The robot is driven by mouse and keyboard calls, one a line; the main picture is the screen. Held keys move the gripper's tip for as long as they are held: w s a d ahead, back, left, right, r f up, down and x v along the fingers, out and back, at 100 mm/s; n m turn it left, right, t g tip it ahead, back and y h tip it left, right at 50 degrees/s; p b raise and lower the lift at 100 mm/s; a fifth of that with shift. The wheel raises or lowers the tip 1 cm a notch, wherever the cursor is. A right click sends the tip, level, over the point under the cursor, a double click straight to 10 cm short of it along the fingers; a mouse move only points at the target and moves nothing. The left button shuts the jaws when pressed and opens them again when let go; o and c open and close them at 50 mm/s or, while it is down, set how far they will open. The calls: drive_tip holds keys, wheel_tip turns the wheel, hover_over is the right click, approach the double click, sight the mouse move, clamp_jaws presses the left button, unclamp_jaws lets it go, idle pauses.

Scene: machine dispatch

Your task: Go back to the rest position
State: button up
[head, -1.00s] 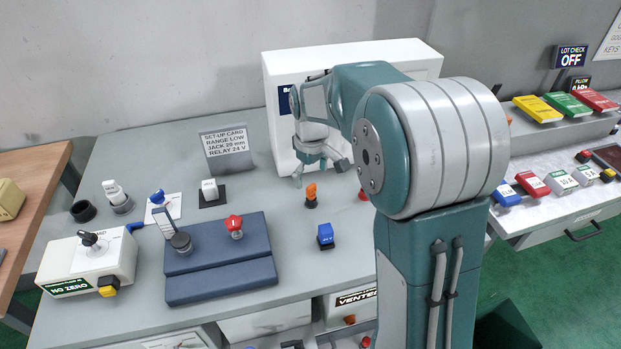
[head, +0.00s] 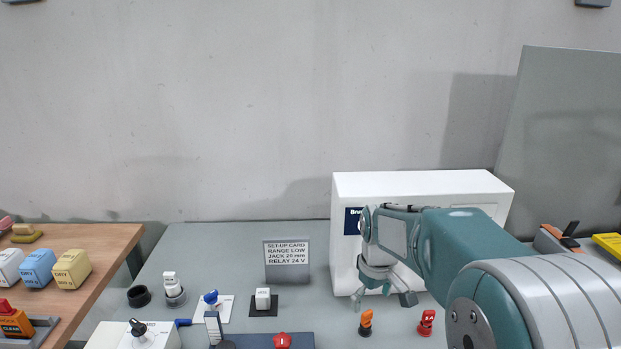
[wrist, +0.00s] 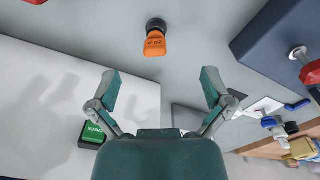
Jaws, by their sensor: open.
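My gripper (head: 384,298) hangs in front of the white cabinet (head: 420,185) at the right of the grey table. It also shows in the wrist view (wrist: 158,88), with its two fingers spread wide and nothing between them. An orange fuse-like piece (wrist: 155,44) stands on the table beyond the fingertips in the wrist view. In the head view this orange piece (head: 366,322) is just below my gripper, apart from it. My arm reaches in from the lower right and covers part of the cabinet.
A red piece (head: 426,322) stands right of the orange one. A set-up card (head: 287,262) stands upright at the table's back. A white relay (head: 262,298) and a blue-topped piece (head: 211,298) are left. A wooden table (head: 90,240) with coloured blocks (head: 72,268) is farther left.

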drive_tip(key=s+r+m+t, duration=0.2)
drive_tip(key=s+r, duration=0.2)
drive_tip(key=s, duration=0.7)
drive_tip(key=s+r+m+t, duration=0.3)
drive_tip(key=s+r, duration=0.1)
drive_tip(key=s, duration=0.8)
drive_tip(key=shift+s+m, duration=0.25)
drive_tip(key=shift+m, duration=0.05)
